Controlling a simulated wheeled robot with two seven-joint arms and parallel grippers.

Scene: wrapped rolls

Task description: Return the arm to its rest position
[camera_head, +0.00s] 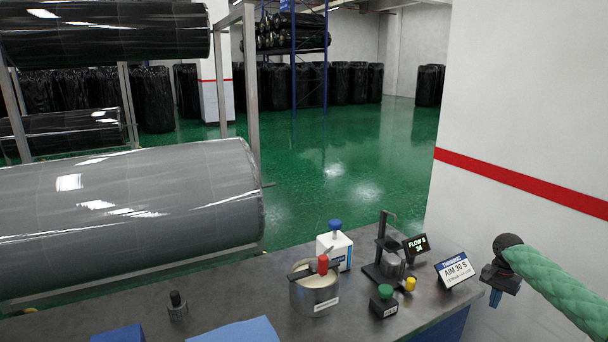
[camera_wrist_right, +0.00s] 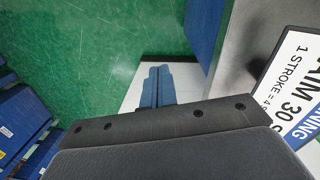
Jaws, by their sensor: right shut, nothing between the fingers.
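My right arm, in a green quilted sleeve, comes in from the right edge of the head view. Its gripper (camera_head: 495,298) hangs off the right end of the table, in front of the white wall. The right wrist view shows its blue fingers (camera_wrist_right: 157,87) together, with nothing between them. The fingers point down, clear of the table. My left gripper and arm are out of view.
The dark table (camera_head: 230,318) holds a metal pot (camera_head: 314,296), a white bottle (camera_head: 343,250), a small stand (camera_head: 388,262) and a sign (camera_head: 456,269) close to my right gripper. Green floor lies beyond.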

